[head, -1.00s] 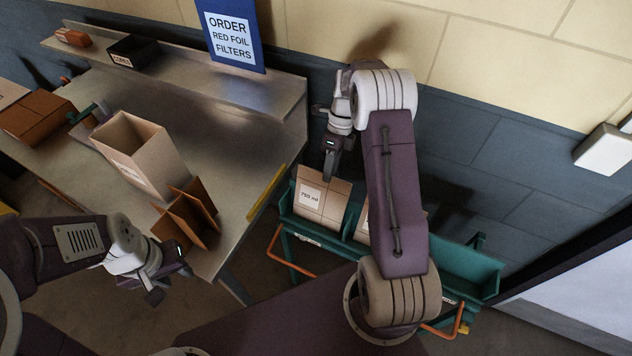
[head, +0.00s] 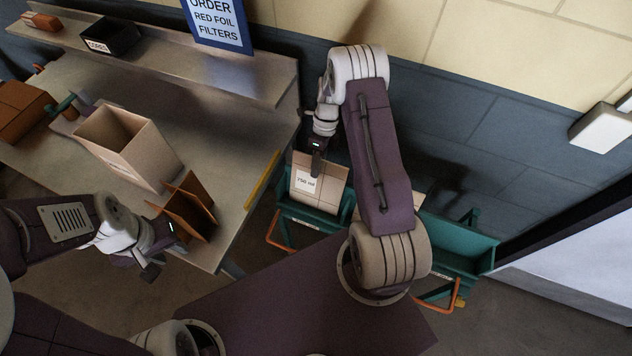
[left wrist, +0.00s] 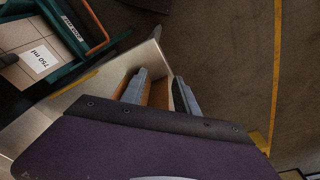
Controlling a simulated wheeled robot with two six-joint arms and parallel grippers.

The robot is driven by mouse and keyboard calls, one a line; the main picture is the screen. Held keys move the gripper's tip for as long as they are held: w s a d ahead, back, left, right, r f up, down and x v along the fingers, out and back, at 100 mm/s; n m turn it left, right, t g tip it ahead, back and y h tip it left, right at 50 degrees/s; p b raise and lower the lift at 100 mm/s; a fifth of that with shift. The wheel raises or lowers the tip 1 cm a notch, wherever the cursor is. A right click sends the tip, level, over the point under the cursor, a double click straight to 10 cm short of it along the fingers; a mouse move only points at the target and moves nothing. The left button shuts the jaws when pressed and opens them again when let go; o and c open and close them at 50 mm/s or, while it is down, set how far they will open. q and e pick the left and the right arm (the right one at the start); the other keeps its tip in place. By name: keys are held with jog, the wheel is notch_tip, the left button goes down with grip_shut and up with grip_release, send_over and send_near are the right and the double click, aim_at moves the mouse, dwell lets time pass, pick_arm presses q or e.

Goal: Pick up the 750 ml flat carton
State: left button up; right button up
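The 750 ml flat carton (head: 330,190) is tan with a white "750 ml" label and stands in the left bay of a green rack. It also shows in the left wrist view (left wrist: 18,35) at the upper left. My right gripper (head: 317,170) points down at the carton's upper edge and overlaps it in the head view. I cannot tell whether it touches, and its finger gap is not clear. My left gripper (head: 160,262) is beside the table's front edge, near a brown divider.
The green rack (head: 455,245) has orange handles; my right arm hides part of another carton in it. On the metal table (head: 205,115) stand an open tan box (head: 135,150) and a brown divider (head: 188,208). A dark bin (head: 110,38) sits on the back shelf.

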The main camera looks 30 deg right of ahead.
jog(key=shift+s+f, duration=0.3)
jog(key=shift+w+a, duration=0.1)
jog(key=shift+w, duration=0.05)
grip_shut()
dwell(1.1)
